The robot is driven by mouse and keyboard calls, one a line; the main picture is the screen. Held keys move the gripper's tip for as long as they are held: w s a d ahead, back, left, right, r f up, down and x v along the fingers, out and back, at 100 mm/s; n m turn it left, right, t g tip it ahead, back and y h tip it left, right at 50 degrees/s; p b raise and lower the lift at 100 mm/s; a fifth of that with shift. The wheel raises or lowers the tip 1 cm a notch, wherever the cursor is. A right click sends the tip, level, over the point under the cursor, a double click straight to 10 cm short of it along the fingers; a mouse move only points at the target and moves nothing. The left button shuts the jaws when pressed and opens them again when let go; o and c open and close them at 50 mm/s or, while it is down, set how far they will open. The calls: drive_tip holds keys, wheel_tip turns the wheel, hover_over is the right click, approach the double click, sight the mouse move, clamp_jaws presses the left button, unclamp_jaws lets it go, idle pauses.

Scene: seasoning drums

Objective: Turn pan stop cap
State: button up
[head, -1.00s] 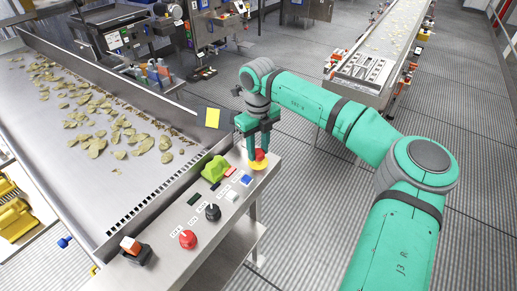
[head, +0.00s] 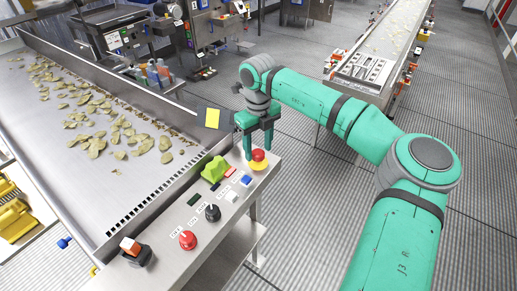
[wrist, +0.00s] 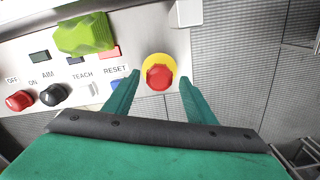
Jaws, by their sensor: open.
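The stop cap (head: 258,155) is a red mushroom button on a yellow base (head: 257,166) at the far right end of the control panel. My gripper (head: 259,146) is open just above and behind the cap, with one finger to each side. In the wrist view the red cap (wrist: 159,78) lies between the two spread green fingertips (wrist: 160,84), with a visible gap on both sides. The fingers do not appear to touch it. The cap looks upright on its base.
The steel panel (head: 205,235) also carries a green block (head: 214,169), a black knob (head: 212,212), a red knob (head: 188,240) and small labelled buttons. A yellow note (head: 212,118) stands behind. The chip conveyor (head: 60,150) lies left; open floor (head: 330,220) lies right.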

sight(258, 152)
wheel_tip(258, 152, up, 10)
idle(0.4)
drive_tip(key=shift+a, duration=0.1)
